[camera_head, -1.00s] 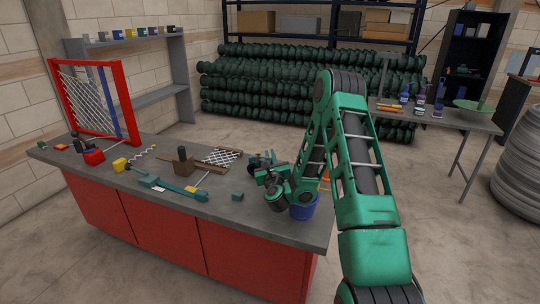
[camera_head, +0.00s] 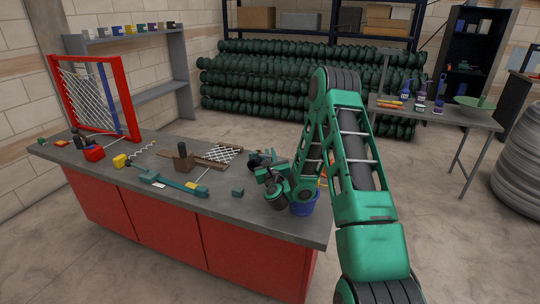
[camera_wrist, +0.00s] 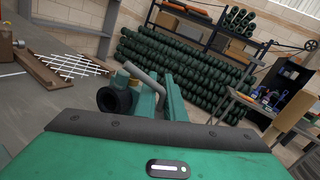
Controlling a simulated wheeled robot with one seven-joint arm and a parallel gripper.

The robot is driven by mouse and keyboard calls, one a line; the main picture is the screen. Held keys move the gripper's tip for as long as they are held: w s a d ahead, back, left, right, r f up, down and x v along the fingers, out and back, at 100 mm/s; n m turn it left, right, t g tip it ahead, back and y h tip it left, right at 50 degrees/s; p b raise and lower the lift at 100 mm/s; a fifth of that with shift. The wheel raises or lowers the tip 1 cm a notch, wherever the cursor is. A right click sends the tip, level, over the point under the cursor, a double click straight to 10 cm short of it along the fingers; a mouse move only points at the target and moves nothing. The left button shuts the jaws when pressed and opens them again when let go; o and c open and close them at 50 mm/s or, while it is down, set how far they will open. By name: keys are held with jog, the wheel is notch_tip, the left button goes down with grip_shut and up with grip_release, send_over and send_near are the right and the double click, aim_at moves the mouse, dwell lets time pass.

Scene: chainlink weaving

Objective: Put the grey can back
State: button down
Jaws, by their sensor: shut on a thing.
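My gripper (camera_head: 268,172) is low over the right end of the grey-topped bench (camera_head: 225,215), beside a blue bucket (camera_head: 304,208). In the wrist view my green hand fills the bottom and no held can shows. I cannot make out the grey can for certain. Several small coloured cans (camera_head: 128,30) stand in a row on the wall shelf at the back left; their exact greys are too small to tell.
A teal long-handled tool (camera_head: 175,186), a brown wooden block (camera_head: 183,160) and wire mesh on a wooden frame (camera_head: 222,154) lie on the bench. A red frame with mesh (camera_head: 95,100) stands at its left end. Dark green mesh rolls (camera_head: 290,85) are stacked behind. Floor between is clear.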

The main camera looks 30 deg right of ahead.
jog(key=shift+f, duration=0.15)
jog(key=c, duration=1.8)
grip_release()
jog(key=shift+o, duration=0.2)
